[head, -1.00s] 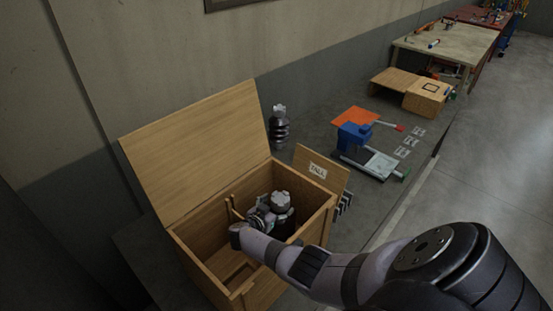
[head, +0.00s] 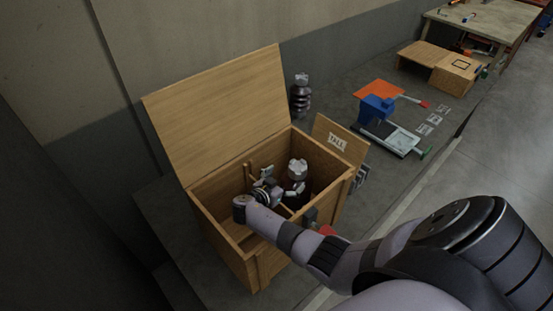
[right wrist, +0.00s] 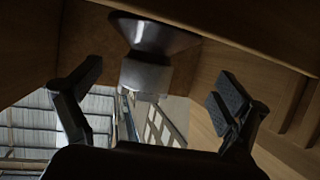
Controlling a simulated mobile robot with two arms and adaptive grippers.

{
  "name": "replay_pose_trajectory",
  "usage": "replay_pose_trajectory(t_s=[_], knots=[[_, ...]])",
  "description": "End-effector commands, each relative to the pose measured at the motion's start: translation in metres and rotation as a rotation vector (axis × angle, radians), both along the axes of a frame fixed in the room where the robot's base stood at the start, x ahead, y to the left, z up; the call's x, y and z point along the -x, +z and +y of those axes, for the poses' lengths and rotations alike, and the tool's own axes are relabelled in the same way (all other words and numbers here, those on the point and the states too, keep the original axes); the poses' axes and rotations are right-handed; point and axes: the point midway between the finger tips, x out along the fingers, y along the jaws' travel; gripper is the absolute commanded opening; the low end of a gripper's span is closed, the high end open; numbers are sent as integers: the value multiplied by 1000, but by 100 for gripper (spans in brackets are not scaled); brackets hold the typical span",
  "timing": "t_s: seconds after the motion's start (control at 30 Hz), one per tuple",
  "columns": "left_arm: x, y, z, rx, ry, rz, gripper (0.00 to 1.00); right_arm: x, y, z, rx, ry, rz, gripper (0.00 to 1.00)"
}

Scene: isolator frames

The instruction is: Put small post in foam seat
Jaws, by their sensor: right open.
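A wooden crate (head: 215,228) stands with its lid (head: 222,110) open. A dark ribbed post with a light grey cap (head: 298,169) stands inside it. My right gripper (head: 268,184) is inside the crate, just left of this post in the head view. In the right wrist view its open fingers (right wrist: 155,92) are spread, with a dark flared post with a grey metal end (right wrist: 148,55) between and beyond them; no contact shows. A second, similar dark post (head: 300,96) stands outside, behind the crate. I cannot make out a foam seat. My left gripper is not in view.
A labelled wooden panel (head: 341,138) stands at the crate's right side. Beyond it are a blue device (head: 377,108), an orange sheet (head: 378,90) and flat white cards. Low wooden boxes (head: 455,75) and a workbench (head: 490,18) lie farther back. The crate walls surround my gripper closely.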

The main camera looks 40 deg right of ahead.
Motion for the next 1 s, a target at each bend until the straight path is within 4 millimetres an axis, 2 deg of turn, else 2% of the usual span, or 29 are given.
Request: replay_pose_trajectory(t_s=[0.03,0.2,0.4,1.0], knots=[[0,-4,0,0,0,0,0,3,1,10,-4,3,-3,94],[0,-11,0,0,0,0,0,11,11,34,-3,1,-2,94],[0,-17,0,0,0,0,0,16,20,52,-1,2,0,94],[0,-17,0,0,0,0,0,17,23,56,0,0,0,94]])
